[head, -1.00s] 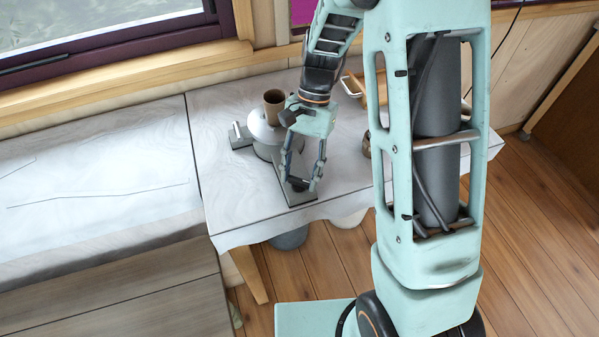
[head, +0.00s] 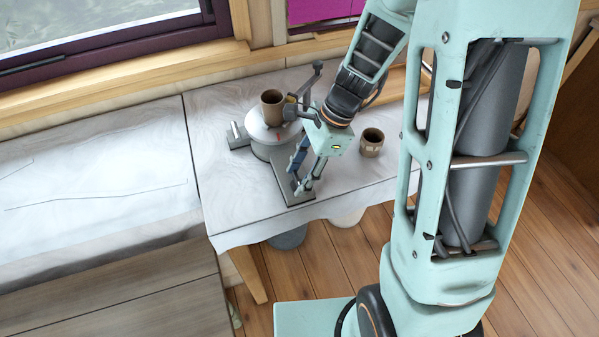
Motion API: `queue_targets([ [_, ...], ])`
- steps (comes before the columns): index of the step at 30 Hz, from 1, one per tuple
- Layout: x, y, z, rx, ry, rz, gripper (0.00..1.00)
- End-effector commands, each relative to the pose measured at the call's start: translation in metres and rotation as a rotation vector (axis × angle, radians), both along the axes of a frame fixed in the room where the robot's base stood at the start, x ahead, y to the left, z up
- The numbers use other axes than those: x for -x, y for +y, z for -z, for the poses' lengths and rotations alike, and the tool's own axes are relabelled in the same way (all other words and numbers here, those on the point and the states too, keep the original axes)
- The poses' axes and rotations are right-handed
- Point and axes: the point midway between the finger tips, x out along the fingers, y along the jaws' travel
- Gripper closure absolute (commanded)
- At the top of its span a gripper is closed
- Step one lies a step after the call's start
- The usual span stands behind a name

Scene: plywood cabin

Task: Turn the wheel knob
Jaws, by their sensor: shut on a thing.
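A grey round device with a white top (head: 257,128) stands on the table, with a brown cup (head: 272,103) on it. A small red mark shows on its top. A flat grey base plate (head: 292,199) extends from it toward the table's front edge. My gripper (head: 299,182) reaches down over this plate from the right, fingers closed on the wheel knob low at the plate. The knob itself is mostly hidden by the fingers, so its angle cannot be read.
A second brown cup (head: 372,142) stands on the white marbled table (head: 215,192), right of my gripper. A grey upright bar (head: 309,83) rises behind the wrist. A window ledge (head: 170,85) runs along the back. The table's left part is clear.

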Motion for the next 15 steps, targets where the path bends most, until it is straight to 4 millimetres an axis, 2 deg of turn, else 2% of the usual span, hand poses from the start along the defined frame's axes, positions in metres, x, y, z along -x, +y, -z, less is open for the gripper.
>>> queue_targets([
  [6,0.0002,-0.0002,-0.001,0.0,-0.002,0.119,0.84],
  [15,0.0004,-0.0002,-0.0007,0.0,-0.002,0.191,0.84],
])
